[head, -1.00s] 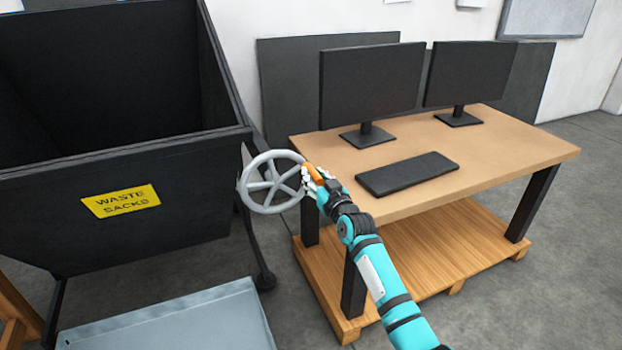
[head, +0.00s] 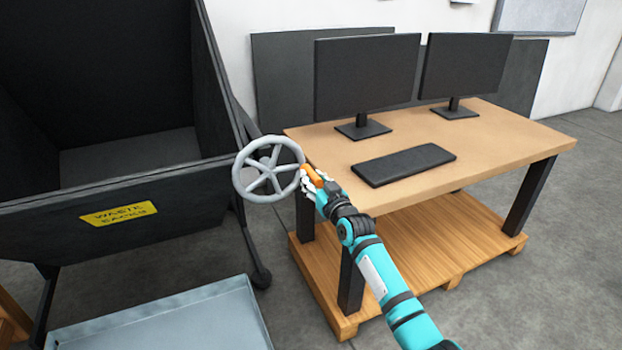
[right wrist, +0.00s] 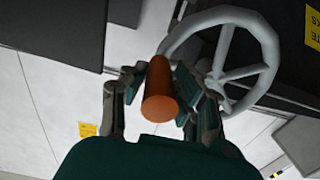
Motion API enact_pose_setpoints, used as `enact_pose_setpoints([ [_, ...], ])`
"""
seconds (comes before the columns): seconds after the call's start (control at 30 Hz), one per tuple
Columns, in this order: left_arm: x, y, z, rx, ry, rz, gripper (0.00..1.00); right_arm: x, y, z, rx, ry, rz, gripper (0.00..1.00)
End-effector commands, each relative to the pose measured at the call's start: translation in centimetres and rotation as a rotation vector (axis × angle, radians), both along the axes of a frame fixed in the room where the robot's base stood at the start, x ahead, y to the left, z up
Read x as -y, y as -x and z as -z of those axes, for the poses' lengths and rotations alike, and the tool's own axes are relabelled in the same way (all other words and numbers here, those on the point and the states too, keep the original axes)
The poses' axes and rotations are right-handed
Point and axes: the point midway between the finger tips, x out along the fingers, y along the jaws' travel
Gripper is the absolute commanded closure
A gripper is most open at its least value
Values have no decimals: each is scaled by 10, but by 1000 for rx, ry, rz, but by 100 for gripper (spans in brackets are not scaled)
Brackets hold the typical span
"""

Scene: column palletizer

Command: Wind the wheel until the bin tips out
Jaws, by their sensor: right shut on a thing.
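The grey spoked wheel (head: 268,169) is on the right side of the black bin (head: 110,215), which has a yellow label reading waste sacks. The wheel also shows in the right wrist view (right wrist: 226,60). Its orange handle (head: 310,176) is at the wheel's right edge. My right gripper (head: 315,184) is shut on the handle; in the right wrist view the handle (right wrist: 160,95) lies between the fingers. The bin is tilted forward, and its grey inner floor shows. My left gripper is not in view.
A grey tray (head: 165,318) lies in front of and below the bin. A wooden desk (head: 480,150) with two monitors (head: 367,77) and a keyboard (head: 403,165) stands close to the right of the wheel. Grey floor (head: 500,300) is clear at the lower right.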

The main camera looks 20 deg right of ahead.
Motion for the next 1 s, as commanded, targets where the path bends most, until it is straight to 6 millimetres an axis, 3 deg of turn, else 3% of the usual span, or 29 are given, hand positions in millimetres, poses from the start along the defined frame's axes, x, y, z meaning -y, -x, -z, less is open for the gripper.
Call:
enact_pose_setpoints([
  [0.03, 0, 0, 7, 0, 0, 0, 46, 12, 2, 17, -18, 6, 17, 100],
  [0.1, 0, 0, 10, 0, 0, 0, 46, 12, 2, 22, -19, 6, 17, 100],
  [0.77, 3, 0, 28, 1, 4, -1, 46, 0, 1, 47, -9, 2, 10, 100],
  [1.0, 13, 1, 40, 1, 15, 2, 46, -6, 1, 66, -9, 0, 9, 100],
])
